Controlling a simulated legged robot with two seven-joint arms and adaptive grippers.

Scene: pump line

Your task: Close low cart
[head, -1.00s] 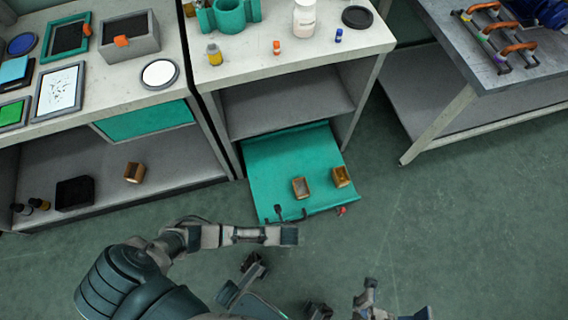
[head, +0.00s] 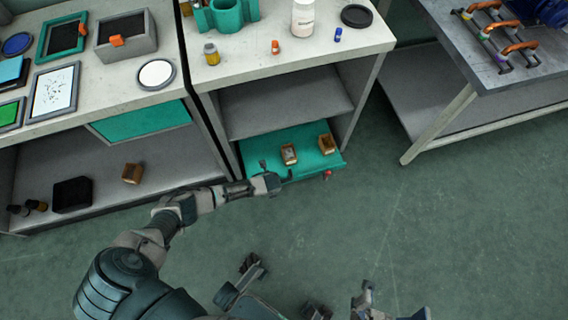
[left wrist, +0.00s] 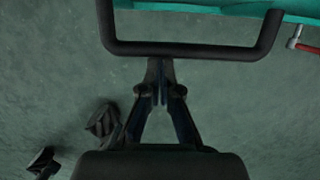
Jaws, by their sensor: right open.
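The low cart (head: 312,162) is a teal flat tray on the floor level of the middle bench, mostly under it, with its front strip showing. Its black handle (left wrist: 195,50) and teal front edge show in the left wrist view. My left gripper (left wrist: 160,66) has its fingers together at the handle's bar; whether they touch it I cannot tell. In the head view the left gripper (head: 272,182) is at the cart's front left. My right gripper (head: 284,288) is open and empty, low over the floor near the bottom edge.
The floor to the right is clear, up to a grey table (head: 470,75).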

